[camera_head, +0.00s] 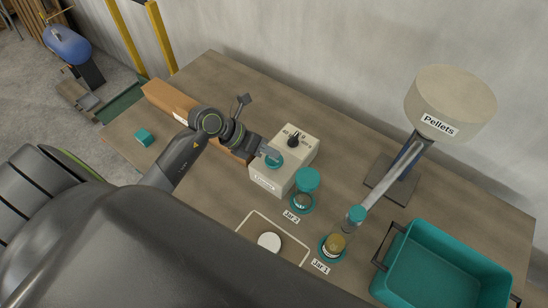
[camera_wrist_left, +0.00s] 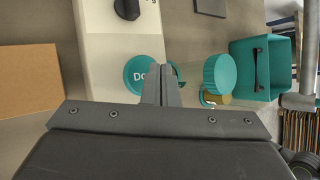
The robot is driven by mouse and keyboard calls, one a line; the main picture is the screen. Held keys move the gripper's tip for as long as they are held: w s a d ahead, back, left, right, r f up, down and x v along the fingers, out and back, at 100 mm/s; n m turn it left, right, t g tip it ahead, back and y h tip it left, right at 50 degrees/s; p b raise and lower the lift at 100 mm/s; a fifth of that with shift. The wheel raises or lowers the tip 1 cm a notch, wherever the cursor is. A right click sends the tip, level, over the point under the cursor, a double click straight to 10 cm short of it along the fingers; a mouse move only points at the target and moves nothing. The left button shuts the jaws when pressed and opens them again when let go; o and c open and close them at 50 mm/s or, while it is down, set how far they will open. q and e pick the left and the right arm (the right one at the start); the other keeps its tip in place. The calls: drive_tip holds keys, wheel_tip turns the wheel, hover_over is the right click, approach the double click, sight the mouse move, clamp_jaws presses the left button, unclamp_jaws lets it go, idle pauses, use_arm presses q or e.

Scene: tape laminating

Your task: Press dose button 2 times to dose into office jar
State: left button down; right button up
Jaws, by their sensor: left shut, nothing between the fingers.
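The cream dosing box (camera_head: 268,180) stands mid-table with a black dial (camera_head: 294,141) on top. Its round teal dose button (camera_head: 275,162) also shows in the left wrist view (camera_wrist_left: 136,76), lettering partly covered by my fingers. My left gripper (camera_head: 270,153) is shut and empty, fingertips right at the button; I cannot tell whether they touch it. Another jar (camera_head: 334,245) with yellowish contents stands by Jar 1. No visible label says office. My right gripper is out of view.
The Pellets hopper (camera_head: 450,100) stands at the back right, its tube sloping down toward Jar 1. A teal crate (camera_head: 440,265) is at the right. A white disc (camera_head: 269,242) lies in a marked square. A cardboard box (camera_head: 165,100) and teal cube (camera_head: 144,137) are at the left.

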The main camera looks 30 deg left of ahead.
sight(269, 160)
use_arm(q)
drive_tip(key=shift+f, duration=0.15)
drive_tip(key=shift+f+b, duration=0.3)
drive_tip(key=shift+b, duration=0.05)
drive_tip(key=shift+f+b, duration=0.45)
drive_tip(key=shift+f, duration=0.05)
idle(0.5)
drive_tip(key=shift+r, duration=0.15)
drive_tip(key=shift+r+p, duration=0.75)
drive_tip(key=shift+r, duration=0.05)
wheel_tip(269, 160, up, 5)
drive_tip(key=p, duration=0.4)
idle(1.0)
